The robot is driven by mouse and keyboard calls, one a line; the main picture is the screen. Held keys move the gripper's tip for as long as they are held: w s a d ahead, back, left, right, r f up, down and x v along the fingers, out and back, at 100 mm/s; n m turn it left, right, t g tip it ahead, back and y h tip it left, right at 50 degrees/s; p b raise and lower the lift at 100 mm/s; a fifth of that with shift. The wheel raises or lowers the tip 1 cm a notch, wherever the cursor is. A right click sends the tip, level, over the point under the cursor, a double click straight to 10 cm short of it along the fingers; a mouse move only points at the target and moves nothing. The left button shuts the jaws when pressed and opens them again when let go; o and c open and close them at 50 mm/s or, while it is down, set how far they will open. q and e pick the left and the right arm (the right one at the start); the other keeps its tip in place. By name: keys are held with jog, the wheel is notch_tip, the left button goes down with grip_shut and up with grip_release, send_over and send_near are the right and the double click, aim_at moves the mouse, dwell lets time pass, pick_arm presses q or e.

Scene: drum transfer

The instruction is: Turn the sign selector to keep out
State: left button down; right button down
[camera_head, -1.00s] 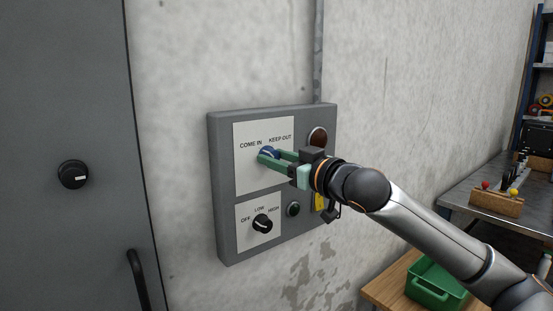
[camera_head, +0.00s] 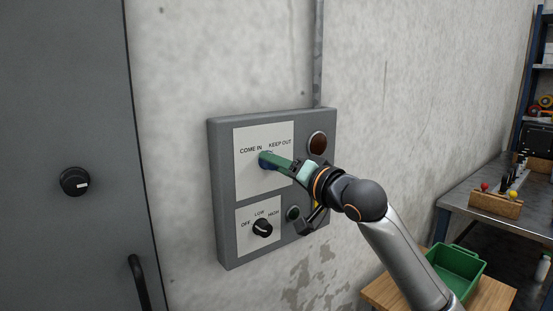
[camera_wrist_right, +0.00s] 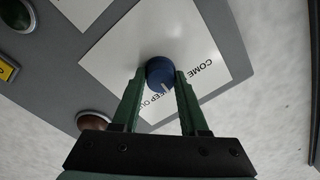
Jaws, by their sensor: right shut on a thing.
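The sign selector is a blue round knob (camera_head: 264,160) on a white plate (camera_head: 247,183) marked COME IN and KEEP OUT. My right gripper (camera_head: 268,162) reaches it from the right, with its green fingers around it. In the right wrist view, the knob (camera_wrist_right: 160,73) sits between the fingertips of my right gripper (camera_wrist_right: 162,82), which are shut on it. The white pointer mark on the knob points down in that view, toward the lettering side. The fingers cover part of the lettering, so the exact setting is hard to tell. My left gripper is not in view.
The grey panel (camera_head: 226,230) also carries a black OFF/LOW/HIGH knob (camera_head: 262,228), a green button (camera_head: 293,213) and a dark red lamp (camera_head: 317,143). A grey door (camera_head: 65,95) is at left. A green crate (camera_head: 470,263) and a workbench stand at right.

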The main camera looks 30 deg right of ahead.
jog(key=shift+m+p, duration=3.35)
jog(key=shift+m, duration=0.85)
jog(key=shift+f+h, duration=0.1)
jog(key=shift+h, duration=0.3)
jog(key=shift+c, duration=2.2)
grip_release()
jog(key=s+b, duration=0.2)
jog(key=s, duration=1)
jog(key=shift+s+d+f, duration=0.2)
jog(key=shift+s+d, duration=0.1)
jog(key=shift+d, duration=0.15)
